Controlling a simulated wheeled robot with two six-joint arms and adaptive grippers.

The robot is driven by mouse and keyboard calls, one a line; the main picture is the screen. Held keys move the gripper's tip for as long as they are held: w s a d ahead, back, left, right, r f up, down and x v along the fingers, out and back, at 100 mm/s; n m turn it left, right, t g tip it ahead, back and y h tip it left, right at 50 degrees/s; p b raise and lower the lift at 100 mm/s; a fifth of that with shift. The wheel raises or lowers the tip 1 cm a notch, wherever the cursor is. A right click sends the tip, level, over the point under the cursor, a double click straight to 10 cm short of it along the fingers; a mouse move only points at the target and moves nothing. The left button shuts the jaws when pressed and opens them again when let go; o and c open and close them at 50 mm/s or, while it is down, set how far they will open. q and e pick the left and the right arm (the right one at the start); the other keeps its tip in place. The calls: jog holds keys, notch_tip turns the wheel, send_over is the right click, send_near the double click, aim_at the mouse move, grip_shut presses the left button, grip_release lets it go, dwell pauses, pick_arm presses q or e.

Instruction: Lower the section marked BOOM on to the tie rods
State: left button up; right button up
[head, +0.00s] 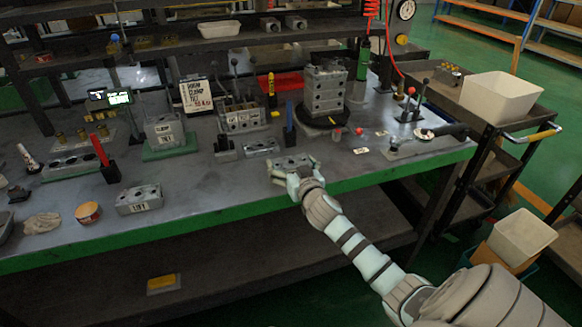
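My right gripper (293,172) reaches in from the lower right to the table's front edge. Its fingers are spread at the near side of a grey valve section (291,160) lying on the table. I cannot tell whether they grip it. A stack of grey sections (325,92) stands on a round black base (345,116) behind. Tie rods cannot be made out on it. Other grey sections lie about: one at the front left (139,199), one on a green plate (164,130), and one near the sign (241,118). I cannot read BOOM on any section. My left gripper is not in view.
A sign on a stand (196,95) lists words at the back. Red (101,151) and blue (289,116) upright tools stand near the sections. A red tray (281,83) lies behind. A cart with a white bin (500,97) stands at the right. The table's front left is partly clear.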

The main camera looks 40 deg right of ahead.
jog(key=c, duration=0.6)
